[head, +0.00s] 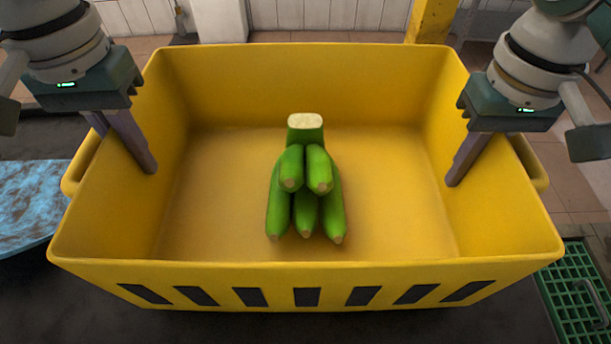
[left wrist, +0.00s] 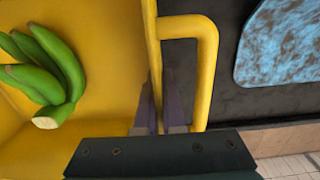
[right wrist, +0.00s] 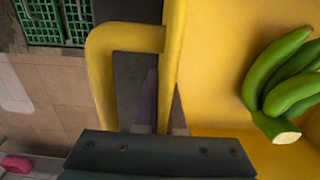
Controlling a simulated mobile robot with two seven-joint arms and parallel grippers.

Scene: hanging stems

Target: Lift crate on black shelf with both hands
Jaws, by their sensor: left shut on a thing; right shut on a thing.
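The yellow crate (head: 300,85) fills the middle of the head view. A bunch of green bananas (head: 305,190) lies on its floor. My left gripper (head: 138,155) is shut on the crate's left wall, one finger inside and the other outside, within the side handle (left wrist: 207,70). My right gripper (head: 464,165) is shut on the right wall in the same way, by the other handle (right wrist: 100,75). The black shelf (head: 35,300) shows around and below the crate; I cannot tell whether the crate touches it. The outer fingers are largely hidden in the head view.
A blue mottled object (head: 30,205) lies to the left of the crate. A green plastic grid crate (head: 575,295) is at the lower right. A yellow post (head: 430,20) stands behind. Tiled floor shows around, with a pink item (right wrist: 17,163) in the right wrist view.

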